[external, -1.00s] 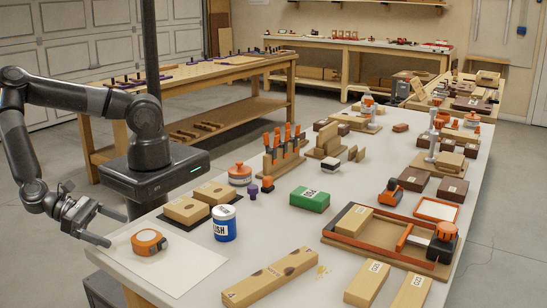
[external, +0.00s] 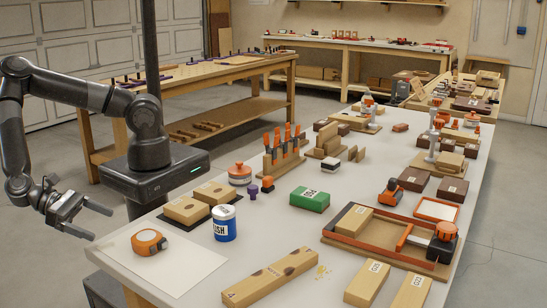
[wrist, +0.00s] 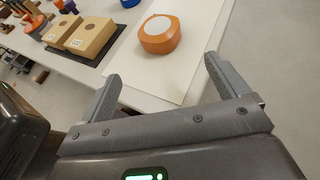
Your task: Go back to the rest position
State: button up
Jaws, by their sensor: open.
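My gripper (external: 103,222) is at the lower left in the external view, just off the left edge of the white bench (external: 205,288). Its two fingers are spread apart with nothing between them. In the wrist view my gripper (wrist: 160,85) also shows open, its fingers pointing toward the bench edge. An orange and white round tape measure (external: 148,242) lies on a white sheet (external: 183,266) close to that edge, apart from the fingers. In the wrist view the tape measure (wrist: 160,35) sits beyond the fingertips.
A blue can (external: 224,224) and wood blocks on a dark mat (external: 172,222) stand behind the tape measure. A long wood board (external: 270,277) and an orange clamp frame (external: 385,252) lie farther right. Open floor lies left of the bench.

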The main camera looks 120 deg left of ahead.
jog(key=w+a+n+g, duration=0.1)
jog(key=w+a+g, duration=0.1)
jog(key=w+a+n+g+y, duration=0.1)
jog(key=w+a+n, duration=0.1)
jog(key=a, duration=0.1)
jog(key=shift+w+r+g, duration=0.1)
jog(key=shift+r+g, duration=0.1)
jog(key=shift+g, duration=0.2)
jog(key=a+n+g, duration=0.1)
jog(key=w+a+n+g, duration=0.1)
jog(key=a+n, duration=0.1)
jog(key=w+a+n+g, duration=0.1)
jog(key=a, duration=0.1)
jog(key=shift+r+g, duration=0.15)
jog(key=shift+g, duration=0.25)
jog(key=w+a+r+n+g+h, duration=0.25)
jog(key=a+r+n+h, duration=0.65)
jog(key=a+r+n, duration=0.75)
jog(key=s+a+r+n+t, duration=0.4)
jog(key=s+a+r, duration=0.3)
jog(key=a+r, duration=0.2)
jog(key=shift+a+r+n+y, duration=0.3)
jog(key=shift+a+n, duration=0.2)
jog(key=shift+n, duration=0.35)
jog(key=shift+o, duration=0.9)
jog(key=shift+s+a+r, duration=0.1)
